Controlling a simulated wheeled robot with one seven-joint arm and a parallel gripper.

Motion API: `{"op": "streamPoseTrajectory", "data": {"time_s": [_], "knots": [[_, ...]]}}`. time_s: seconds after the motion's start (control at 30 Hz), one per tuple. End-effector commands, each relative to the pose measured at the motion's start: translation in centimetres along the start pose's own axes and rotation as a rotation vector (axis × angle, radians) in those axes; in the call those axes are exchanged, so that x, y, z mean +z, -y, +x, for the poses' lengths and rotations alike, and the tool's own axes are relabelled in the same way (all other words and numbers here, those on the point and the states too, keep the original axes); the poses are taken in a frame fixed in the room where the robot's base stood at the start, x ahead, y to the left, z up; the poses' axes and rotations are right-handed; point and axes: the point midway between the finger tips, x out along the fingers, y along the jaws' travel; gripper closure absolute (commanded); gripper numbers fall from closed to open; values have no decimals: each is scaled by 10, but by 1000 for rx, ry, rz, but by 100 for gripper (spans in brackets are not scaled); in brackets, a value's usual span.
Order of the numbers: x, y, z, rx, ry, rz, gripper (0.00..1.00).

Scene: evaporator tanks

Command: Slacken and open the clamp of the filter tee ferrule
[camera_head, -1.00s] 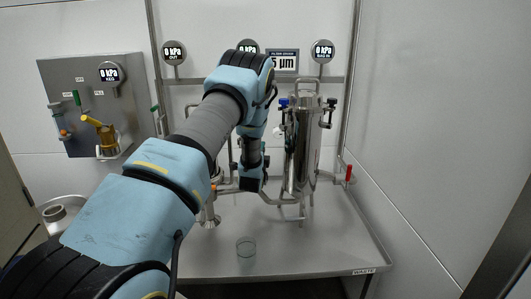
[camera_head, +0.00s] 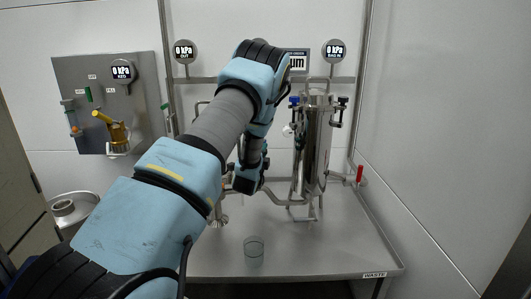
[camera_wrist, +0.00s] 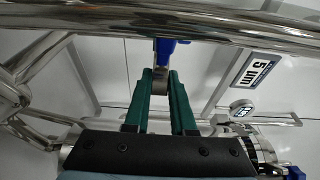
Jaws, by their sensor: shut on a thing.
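In the wrist view my gripper (camera_wrist: 161,78) has green fingers, close together around a small grey metal part (camera_wrist: 160,87). A blue piece (camera_wrist: 167,49) sits just beyond the fingertips at this part. It looks like the clamp's fastener, but I cannot tell for sure. Shiny steel pipes (camera_wrist: 225,28) run across just beyond it. In the head view my gripper (camera_head: 247,186) is low, left of the tall steel filter housing (camera_head: 316,150), by the pipework. My arm hides most of the spot, so the tee, ferrule and clamp band are not clear there.
A clear glass (camera_head: 253,251) stands on the steel table (camera_head: 330,250) in front of the gripper. A red-handled valve (camera_head: 360,174) is right of the filter. A grey panel with a yellow-handled valve (camera_head: 110,128) is at left. The table's front right is clear.

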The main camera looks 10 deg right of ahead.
Motion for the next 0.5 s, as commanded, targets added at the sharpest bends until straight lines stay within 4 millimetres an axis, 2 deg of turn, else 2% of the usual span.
{"op": "streamPoseTrajectory", "data": {"time_s": [0.03, 0.07, 0.1, 0.3, 0.37, 0.5], "knots": [[9, 0, 0, 1, 16, 4, 100], [9, 0, 0, 1, 16, 4, 100], [9, 0, 0, 0, 15, 4, 73], [4, 0, 0, -1, 8, 2, 50], [4, 0, 1, -1, 6, 2, 46], [2, 0, 1, -1, 4, 1, 46]]}}
